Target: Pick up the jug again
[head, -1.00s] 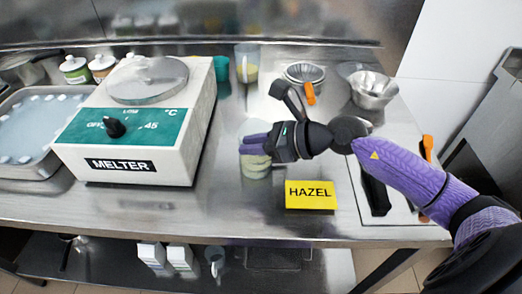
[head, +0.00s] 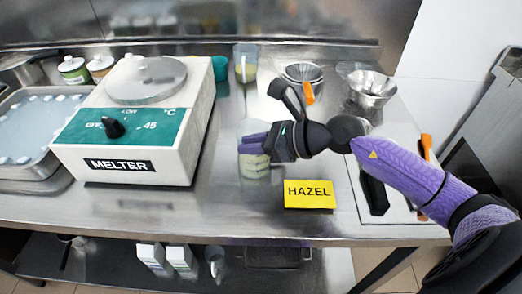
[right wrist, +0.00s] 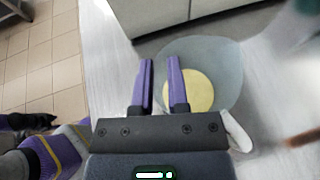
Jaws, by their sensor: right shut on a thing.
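The jug (head: 255,172) is clear with pale yellow liquid in it, on the steel counter left of the yellow HAZEL card. My right gripper (head: 254,143) is at the jug, its purple fingers shut on it and hiding part of its side. In the right wrist view the jug (right wrist: 228,62) shows from above, its round rim beyond the fingers (right wrist: 160,80) and yellow liquid inside. It looks upright; I cannot tell whether its base touches the counter. My left gripper is not in view.
The white melter (head: 140,130) stands to the left, with a tray (head: 40,165) beyond it. Another jug (head: 245,62) stands at the back. Steel bowls (head: 372,90) are at back right. The HAZEL card (head: 310,194) stands near the front edge. The counter between melter and jug is clear.

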